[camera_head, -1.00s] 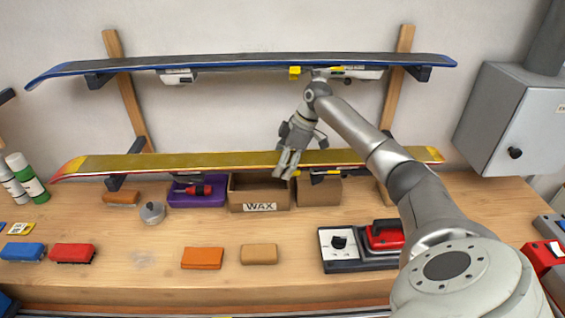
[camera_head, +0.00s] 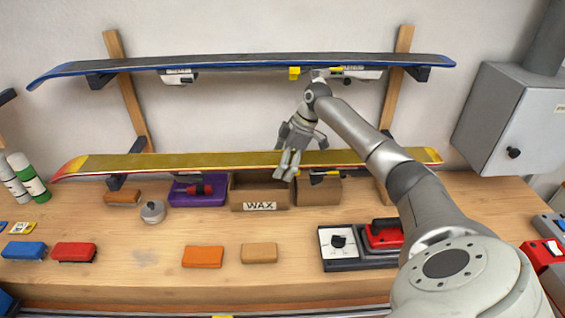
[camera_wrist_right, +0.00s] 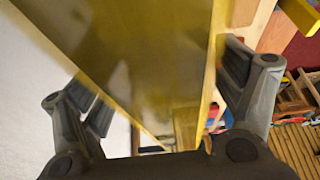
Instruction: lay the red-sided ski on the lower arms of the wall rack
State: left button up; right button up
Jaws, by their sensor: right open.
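The red-sided ski (camera_head: 200,161) has a yellow face and lies nearly level along the lower part of the wall rack (camera_head: 127,95). Its left part is over the left lower arm (camera_head: 116,181). The contact at the right end is not clear. My right gripper (camera_head: 288,170) is at the ski's front edge, right of its middle. In the right wrist view the ski (camera_wrist_right: 115,45) runs between the spread fingers of the open gripper (camera_wrist_right: 160,85), with gaps on both sides. My left gripper is not in view.
A blue-edged ski (camera_head: 240,62) lies on the upper arms. Below the lower ski stand a wax box (camera_head: 260,206) and a purple tray (camera_head: 185,200). A red-handled device (camera_head: 385,235) and brushes sit on the bench. A grey cabinet (camera_head: 500,120) hangs at right.

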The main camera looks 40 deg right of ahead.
jog(key=shift+f, duration=0.3)
jog(key=v, duration=1.2)
jog(key=shift+r, duration=0.2)
